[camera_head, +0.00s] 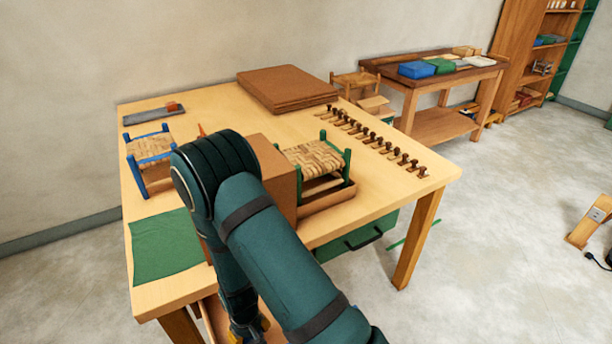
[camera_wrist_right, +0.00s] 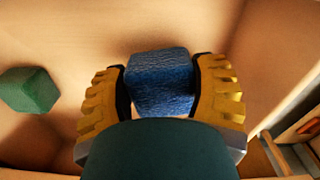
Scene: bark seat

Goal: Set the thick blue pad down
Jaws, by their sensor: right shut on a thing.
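The thick blue pad (camera_wrist_right: 162,88) is between the yellow ribbed fingers of my right gripper (camera_wrist_right: 160,72) in the right wrist view. The gripper is shut on it. A bare tan wooden surface (camera_wrist_right: 90,35) lies behind the pad; I cannot tell whether the pad touches it. A green block (camera_wrist_right: 29,90) lies on that surface to the left, apart from the pad. In the head view my right arm bends down at the table's front edge, with yellow finger parts low by the lower shelf. The pad is hidden there. My left gripper is not in view.
On the table (camera_head: 215,105) stand a blue-framed stool (camera_head: 150,148), a green-framed stool (camera_head: 316,157) and a brown box (camera_head: 273,175). A green cloth (camera_head: 163,246) lies at front left. Brown boards (camera_head: 285,88) and a row of dark pegs (camera_head: 375,139) are behind. Wooden edges (camera_wrist_right: 290,110) bound the right wrist view.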

